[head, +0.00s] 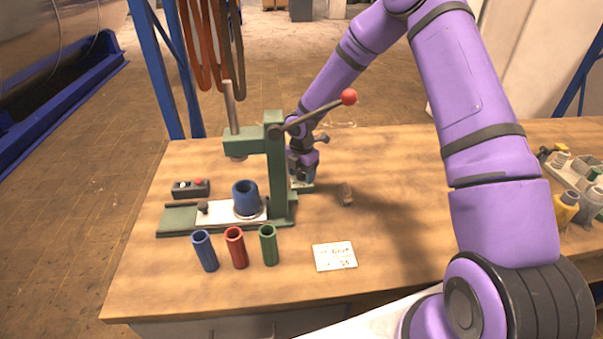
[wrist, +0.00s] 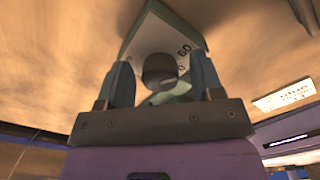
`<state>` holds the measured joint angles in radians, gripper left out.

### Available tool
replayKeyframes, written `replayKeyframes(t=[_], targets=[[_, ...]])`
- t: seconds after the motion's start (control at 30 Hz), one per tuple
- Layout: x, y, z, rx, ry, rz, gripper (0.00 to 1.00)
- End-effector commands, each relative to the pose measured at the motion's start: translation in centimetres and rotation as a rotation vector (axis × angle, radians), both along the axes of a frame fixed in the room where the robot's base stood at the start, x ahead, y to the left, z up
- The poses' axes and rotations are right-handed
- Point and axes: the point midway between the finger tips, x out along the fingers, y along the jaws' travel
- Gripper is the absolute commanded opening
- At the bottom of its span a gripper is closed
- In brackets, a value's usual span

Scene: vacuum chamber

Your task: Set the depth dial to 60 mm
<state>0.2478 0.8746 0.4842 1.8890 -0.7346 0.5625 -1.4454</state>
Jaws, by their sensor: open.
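The depth dial (wrist: 159,69) shows in the wrist view as a dark round knob on a pale, green-edged plate (wrist: 160,30). The number 60 is printed on the plate to the right of the knob, with part of another number below it. Where the knob's pointer stands is not clear. My gripper (wrist: 162,78) is open, with one finger on each side of the knob; I cannot tell whether they touch it. In the head view my gripper (head: 303,168) is low behind the green press column (head: 277,165), which hides the dial.
The press has a red-knobbed lever (head: 348,97) close to my arm. A blue cylinder (head: 246,199) stands on its bed. Blue (head: 205,251), red (head: 236,247) and green (head: 269,245) tubes stand in front. A written card (head: 334,256) lies to the right.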

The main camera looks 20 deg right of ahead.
Motion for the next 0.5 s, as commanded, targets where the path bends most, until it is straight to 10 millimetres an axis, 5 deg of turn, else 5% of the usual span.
replayKeyframes(t=[0.27, 0.5], targets=[[0.1, 0.0, 1.7, 0.000, -0.002, 0.000, 0.60], [0.0, -0.1, 6.2, -0.001, -0.003, -0.002, 0.60]])
